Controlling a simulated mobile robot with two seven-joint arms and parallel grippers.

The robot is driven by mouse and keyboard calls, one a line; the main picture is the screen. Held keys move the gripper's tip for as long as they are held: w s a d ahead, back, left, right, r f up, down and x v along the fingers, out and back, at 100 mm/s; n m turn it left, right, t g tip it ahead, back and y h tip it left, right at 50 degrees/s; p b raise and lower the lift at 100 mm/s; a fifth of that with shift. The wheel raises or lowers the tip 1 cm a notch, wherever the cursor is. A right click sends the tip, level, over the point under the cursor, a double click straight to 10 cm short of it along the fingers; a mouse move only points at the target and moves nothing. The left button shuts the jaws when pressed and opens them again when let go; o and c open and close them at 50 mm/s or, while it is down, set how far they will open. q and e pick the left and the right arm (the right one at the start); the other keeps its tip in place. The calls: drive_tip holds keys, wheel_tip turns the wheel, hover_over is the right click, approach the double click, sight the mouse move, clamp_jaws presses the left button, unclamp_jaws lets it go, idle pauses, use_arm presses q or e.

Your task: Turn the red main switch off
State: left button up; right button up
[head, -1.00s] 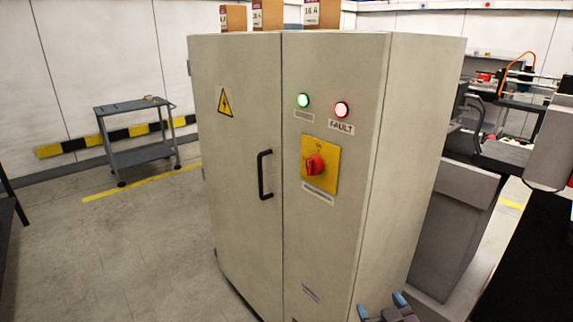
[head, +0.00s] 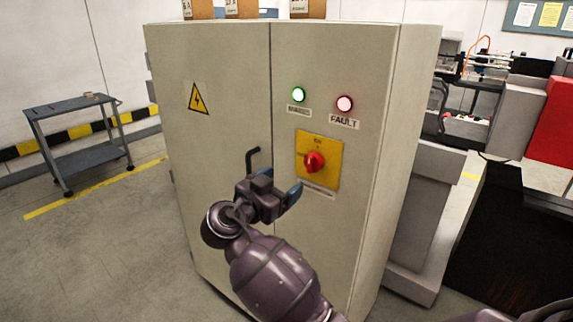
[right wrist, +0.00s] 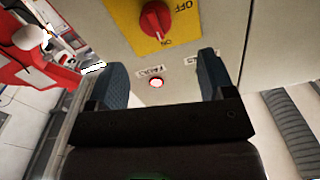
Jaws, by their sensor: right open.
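The red main switch (head: 314,161) is a rotary knob on a yellow plate (head: 332,150) on the front of a beige cabinet (head: 220,130). My right gripper (head: 279,182) is open and empty, its fingers in front of the cabinet, left of and below the knob in the head view. In the right wrist view, which shows the cabinet upside down, the knob (right wrist: 155,20) is beyond the open fingers (right wrist: 163,78), apart from them. The knob's pale mark appears to point towards ON; OFF is also lettered on the plate. My left gripper is not in view.
A black door handle (head: 251,160) is partly hidden by my right gripper. A grey trolley (head: 75,135) stands at the left; machinery (head: 480,95) is at the right.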

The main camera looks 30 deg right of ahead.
sight(308, 168)
drive_tip(key=shift+m, duration=0.3)
drive_tip(key=x, duration=0.3)
drive_tip(key=p+x, duration=0.1)
drive_tip(key=x, duration=0.6)
drive_tip(key=shift+s+d+f, duration=0.1)
drive_tip(key=shift+s+d, duration=0.05)
drive_tip(key=shift+s, duration=0.2)
drive_tip(key=shift+w+d, duration=0.25)
drive_tip(key=shift+d, duration=0.2)
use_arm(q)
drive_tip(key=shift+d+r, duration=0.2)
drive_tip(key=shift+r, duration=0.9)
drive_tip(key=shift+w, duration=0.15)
use_arm(e)
drive_tip(key=shift+c, duration=0.2)
drive_tip(key=c, duration=0.9)
drive_tip(key=shift+f, duration=0.1)
